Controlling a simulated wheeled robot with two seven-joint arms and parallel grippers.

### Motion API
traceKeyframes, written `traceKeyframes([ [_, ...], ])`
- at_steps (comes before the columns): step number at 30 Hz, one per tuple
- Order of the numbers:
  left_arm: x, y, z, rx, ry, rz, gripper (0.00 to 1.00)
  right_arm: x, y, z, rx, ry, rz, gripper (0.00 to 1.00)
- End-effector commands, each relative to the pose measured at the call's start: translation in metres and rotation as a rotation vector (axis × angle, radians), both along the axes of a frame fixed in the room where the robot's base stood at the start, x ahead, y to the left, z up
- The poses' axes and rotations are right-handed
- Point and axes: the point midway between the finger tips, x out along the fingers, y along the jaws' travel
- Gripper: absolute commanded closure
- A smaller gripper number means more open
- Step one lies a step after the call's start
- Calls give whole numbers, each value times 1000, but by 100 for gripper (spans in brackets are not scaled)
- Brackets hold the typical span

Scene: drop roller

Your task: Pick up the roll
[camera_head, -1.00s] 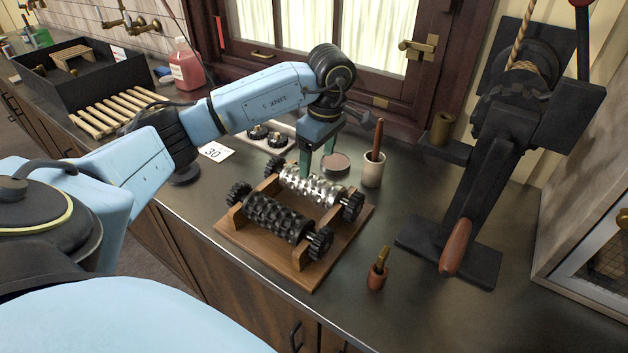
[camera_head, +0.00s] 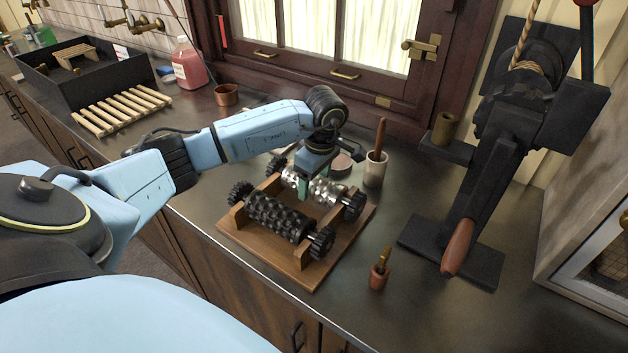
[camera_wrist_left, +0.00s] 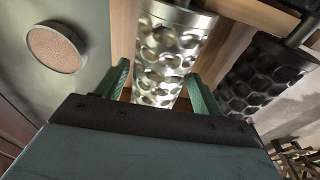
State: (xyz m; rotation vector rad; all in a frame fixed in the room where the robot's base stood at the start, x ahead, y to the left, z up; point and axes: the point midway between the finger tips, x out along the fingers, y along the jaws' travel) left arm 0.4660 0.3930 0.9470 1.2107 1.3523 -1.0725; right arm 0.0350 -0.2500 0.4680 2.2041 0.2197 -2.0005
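A silver dimpled roller (camera_head: 329,192) lies across the back of a wooden stand (camera_head: 288,270), with a dark roller (camera_head: 278,217) parallel in front of it. Both have black gears at their ends. My left gripper (camera_head: 303,186) is low over the silver roller, pointing down. In the left wrist view its green fingers (camera_wrist_left: 157,72) are apart, one on each side of the silver roller (camera_wrist_left: 172,50). A gap shows beside the left-hand finger; whether the other finger touches cannot be told. The dark roller (camera_wrist_left: 264,75) is beyond the right-hand finger. My right gripper is not in view.
A white cup with a wooden handle (camera_head: 375,168) and a round tin (camera_head: 342,164) stand just behind the stand. A black cranked machine (camera_head: 490,165) stands further right.

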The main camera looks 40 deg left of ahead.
Motion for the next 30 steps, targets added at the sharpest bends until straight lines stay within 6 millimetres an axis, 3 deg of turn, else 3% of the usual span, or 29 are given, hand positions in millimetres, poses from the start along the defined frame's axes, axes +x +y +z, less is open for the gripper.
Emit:
traceKeyframes([
  [2, 0, 0, 0, 0, 0, 0, 43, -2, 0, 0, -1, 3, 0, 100],
  [15, 0, 0, 1, 0, 0, 0, 100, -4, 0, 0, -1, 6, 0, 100],
  [30, 2, 1, 10, 0, -8, 1, 100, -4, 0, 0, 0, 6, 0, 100],
])
